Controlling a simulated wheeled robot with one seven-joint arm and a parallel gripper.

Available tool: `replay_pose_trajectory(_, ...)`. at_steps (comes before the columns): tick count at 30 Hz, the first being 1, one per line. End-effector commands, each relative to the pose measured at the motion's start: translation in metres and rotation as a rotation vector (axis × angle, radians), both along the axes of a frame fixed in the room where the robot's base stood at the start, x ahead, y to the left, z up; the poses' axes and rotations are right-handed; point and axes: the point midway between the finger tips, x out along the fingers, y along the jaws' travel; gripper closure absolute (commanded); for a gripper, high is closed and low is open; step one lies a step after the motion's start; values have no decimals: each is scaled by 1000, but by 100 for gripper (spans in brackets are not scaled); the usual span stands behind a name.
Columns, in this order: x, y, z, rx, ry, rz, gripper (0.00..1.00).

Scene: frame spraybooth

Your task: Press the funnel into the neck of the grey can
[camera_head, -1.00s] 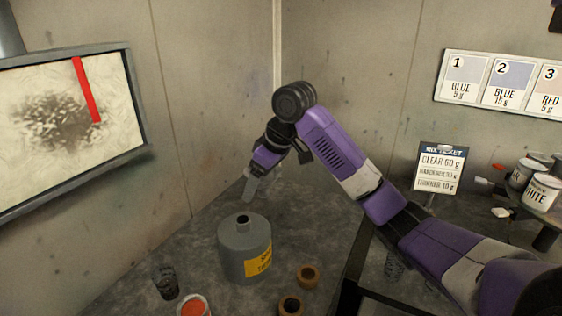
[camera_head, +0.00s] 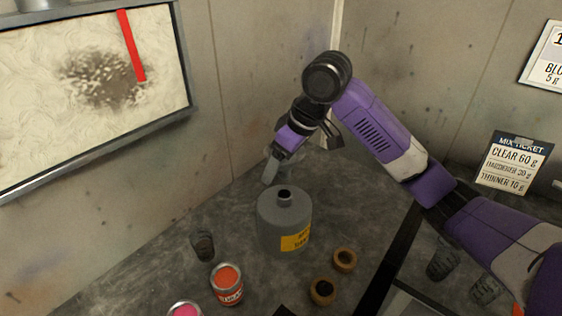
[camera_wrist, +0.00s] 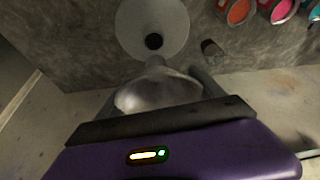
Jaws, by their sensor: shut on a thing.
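The grey can (camera_head: 284,222) stands upright on the bench in the head view, with a yellow label and a short neck with a dark opening (camera_head: 284,194). My gripper (camera_head: 269,174) is above the can's neck, slightly to its left in that view. In the wrist view the can (camera_wrist: 178,20) is at the top, its dark mouth facing me. My gripper (camera_wrist: 158,88) is shut on the pale, translucent funnel (camera_wrist: 155,92). The funnel's narrow end points toward the mouth. I cannot tell whether the spout touches the neck.
A dark cup (camera_head: 203,245), an orange paint tin (camera_head: 227,284) and a pink one (camera_head: 186,310) stand left of and in front of the can. Two tape rolls (camera_head: 344,260) (camera_head: 322,291) lie at its front right. A mix ticket (camera_head: 514,162) stands at right.

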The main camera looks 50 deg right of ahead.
Motion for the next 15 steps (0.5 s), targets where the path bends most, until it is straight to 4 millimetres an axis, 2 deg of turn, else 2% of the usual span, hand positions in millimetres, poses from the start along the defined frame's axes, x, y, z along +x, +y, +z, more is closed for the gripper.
replay_pose_trajectory(5,0,0,-8,1,0,0,62)
replay_pose_trajectory(15,0,0,-37,1,0,0,62)
